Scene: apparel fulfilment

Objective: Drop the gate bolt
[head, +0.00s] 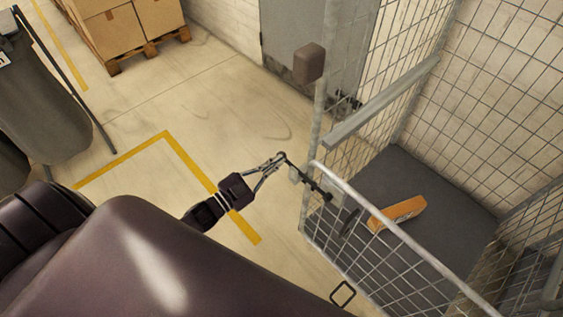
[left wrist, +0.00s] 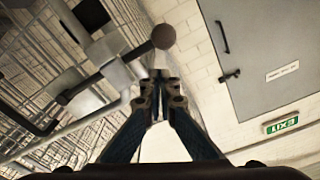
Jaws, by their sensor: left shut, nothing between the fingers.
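The gate bolt (head: 308,180) is a dark rod in light bracket plates at the corner of the wire cage's low gate (head: 380,235). It lies slanted in the head view, from my gripper towards the gate. In the left wrist view the bolt (left wrist: 105,77) ends in a round dark knob (left wrist: 163,37). My left gripper (head: 279,158) is shut and empty at the bolt's outer end. In the left wrist view its fingertips (left wrist: 160,84) are together just below the knob; I cannot tell whether they touch it. My right gripper is not in view.
An orange packet (head: 397,213) lies on the cage's dark floor (head: 385,170). A mesh wall and post with a brown block (head: 309,63) rise behind. Boxes on a pallet (head: 125,25) stand at the back left. The floor left of the cage is clear.

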